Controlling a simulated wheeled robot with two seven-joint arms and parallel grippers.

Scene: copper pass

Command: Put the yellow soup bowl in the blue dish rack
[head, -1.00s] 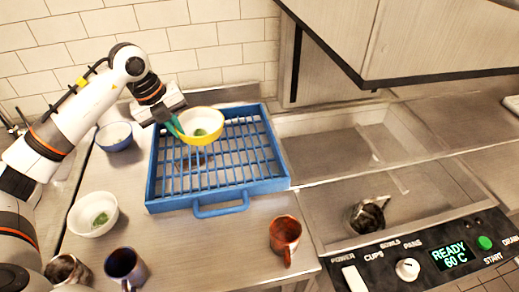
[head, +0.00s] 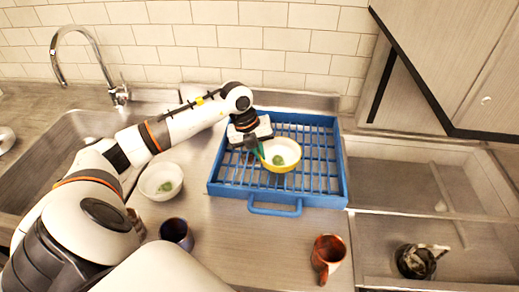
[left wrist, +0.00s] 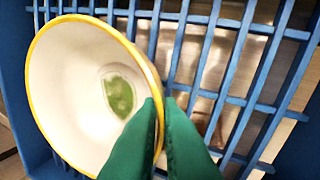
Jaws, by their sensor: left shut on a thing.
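The yellow soup bowl (head: 284,157) has a yellow outside and rim, a white inside and a green patch in it. My left gripper (head: 262,152) is shut on the left edge of the bowl. In the left wrist view, its green fingers (left wrist: 161,115) pinch the yellow-rimmed wall of the bowl (left wrist: 75,85). The bowl is over the slats of the blue dish rack (head: 325,198), within its walls. I cannot tell whether it touches the slats. The rack's slats and wall also show in the left wrist view (left wrist: 12,80). My right gripper is not in view.
A white bowl (head: 160,181) and a dark mug (head: 176,233) stand left of the rack. A rusty-red mug (head: 327,257) stands in front, and a metal jug (head: 418,260) lies in the tray at right. A sink with a faucet (head: 120,95) is at left.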

